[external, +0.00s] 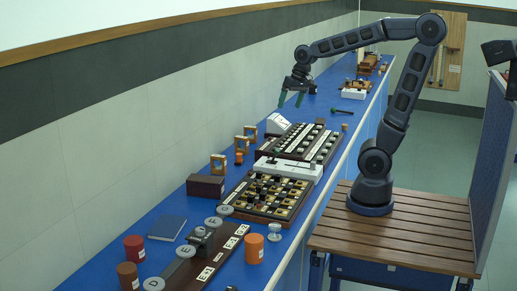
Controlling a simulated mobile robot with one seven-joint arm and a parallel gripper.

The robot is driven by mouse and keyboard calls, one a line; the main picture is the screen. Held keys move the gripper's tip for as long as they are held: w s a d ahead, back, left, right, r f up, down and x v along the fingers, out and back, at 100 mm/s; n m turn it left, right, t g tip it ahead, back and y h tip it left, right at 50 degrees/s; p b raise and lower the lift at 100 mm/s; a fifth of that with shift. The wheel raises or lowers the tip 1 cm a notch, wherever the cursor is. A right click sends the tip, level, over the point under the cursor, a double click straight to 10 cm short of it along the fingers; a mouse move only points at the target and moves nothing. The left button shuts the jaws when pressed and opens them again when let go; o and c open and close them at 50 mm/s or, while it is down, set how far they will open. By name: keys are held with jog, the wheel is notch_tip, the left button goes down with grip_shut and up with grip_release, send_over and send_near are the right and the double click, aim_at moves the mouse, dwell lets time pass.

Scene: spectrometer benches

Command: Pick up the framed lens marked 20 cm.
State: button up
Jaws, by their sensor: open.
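Three small framed pieces with light wooden frames stand upright along the wall side of the blue bench: a near one (212,164), a middle one (238,145) and a far one (247,132). They look like framed lenses, but any markings are too small to read, so I cannot tell which is 20 cm. My gripper (291,99) has green fingers pointing down. It is open and empty, above the bench, beyond and to the right of the framed pieces and apart from them.
A dark brown box (206,187) stands close to the near frame. A white sloped device (275,124) stands beyond the far frame. Trays of small parts (262,213) fill the bench's middle.

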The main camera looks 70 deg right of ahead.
jog(key=w+d+f+m+g, duration=0.1)
jog(key=w+d+f+m, duration=0.25)
jog(key=w, duration=0.45)
jog(key=w+d+f+m+g, duration=0.1)
jog(key=w+d+f+m, duration=0.25)
jog(key=w, duration=0.45)
jog(key=m+g+h, duration=0.2)
jog(key=m+h, duration=0.3)
jog(key=m, duration=0.2)
send_near(242, 145)
jog(key=shift+w+d+f, duration=0.2)
jog(key=shift+d+f, duration=0.05)
jog(key=shift+d, duration=0.45)
jog(key=shift+h, duration=0.3)
jog(key=shift+w+x, duration=0.1)
jog(key=shift+x, duration=2.65)
jog(key=shift+w+x, duration=0.15)
jog(key=shift+x, duration=2.6)
jog(key=c, duration=1.1)
